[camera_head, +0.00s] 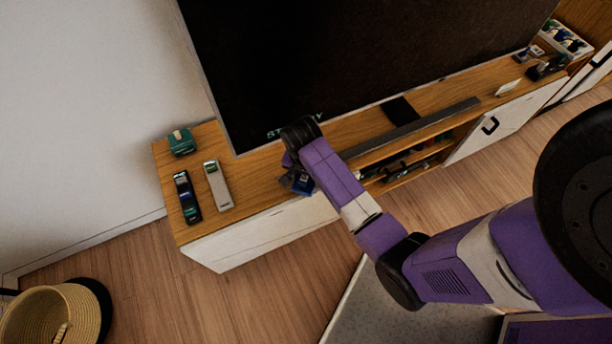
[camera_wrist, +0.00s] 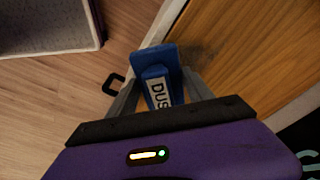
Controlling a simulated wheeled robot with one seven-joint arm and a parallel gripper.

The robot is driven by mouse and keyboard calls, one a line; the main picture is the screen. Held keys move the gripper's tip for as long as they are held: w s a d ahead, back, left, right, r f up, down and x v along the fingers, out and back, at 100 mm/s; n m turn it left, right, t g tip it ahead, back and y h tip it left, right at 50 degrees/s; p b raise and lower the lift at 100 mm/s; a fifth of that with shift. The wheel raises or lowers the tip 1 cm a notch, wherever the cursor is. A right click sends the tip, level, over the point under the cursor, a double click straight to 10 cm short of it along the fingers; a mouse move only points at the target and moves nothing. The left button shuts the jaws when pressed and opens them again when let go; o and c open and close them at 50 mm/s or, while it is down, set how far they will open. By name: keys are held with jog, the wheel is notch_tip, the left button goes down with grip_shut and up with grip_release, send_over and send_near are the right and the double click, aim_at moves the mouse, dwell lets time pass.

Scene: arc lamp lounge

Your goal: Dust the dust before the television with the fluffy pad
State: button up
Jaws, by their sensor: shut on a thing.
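My gripper (camera_wrist: 158,88) is shut on a blue duster (camera_wrist: 157,58) with a white label reading "DUS" on its handle. The duster's blue head points away from my wrist, at the front edge of the wooden cabinet top (camera_wrist: 250,60). I cannot tell if it touches the wood. A dim greyish smudge, perhaps dust (camera_wrist: 203,50), lies on the wood just right of the duster head. In the head view the blue duster (camera_head: 303,184) shows beside my gripper, below the television (camera_head: 350,50). My arm hides part of the cabinet there.
Left on the cabinet are a green box (camera_head: 181,141), a dark remote-like item (camera_head: 187,198) and a grey one (camera_head: 217,186). A long dark bar (camera_head: 420,125) lies to the right. An open shelf holds several items. A basket (camera_head: 45,318) stands on the floor.

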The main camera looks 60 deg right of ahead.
jog(key=shift+f+b, duration=0.5)
jog(key=shift+f, duration=0.5)
dwell(0.3)
jog(key=shift+w+d+r, duration=0.1)
jog(key=shift+w+d, duration=0.45)
jog(key=shift+w, duration=0.25)
jog(key=shift+w+d, duration=0.5)
jog(key=shift+w, duration=0.3)
jog(key=shift+w+d+b, duration=0.4)
jog(key=shift+w+d, duration=0.15)
jog(key=shift+w, duration=0.25)
jog(key=shift+w+d+b, duration=0.35)
jog(key=shift+w+d, duration=0.15)
jog(key=shift+w, duration=0.25)
jog(key=shift+w+a+p, duration=0.25)
jog(key=shift+w+a, duration=0.2)
jog(key=shift+a, duration=0.25)
jog(key=shift+w+a+p, duration=0.25)
jog(key=shift+w+a, duration=0.2)
jog(key=shift+a, duration=0.25)
jog(key=shift+s+a+p, duration=0.5)
jog(key=shift+s+p, duration=0.3)
jog(key=shift+p, duration=0.1)
jog(key=shift+s+a+p, duration=0.6)
jog(key=shift+s+p, duration=0.1)
jog(key=shift+s, duration=0.2)
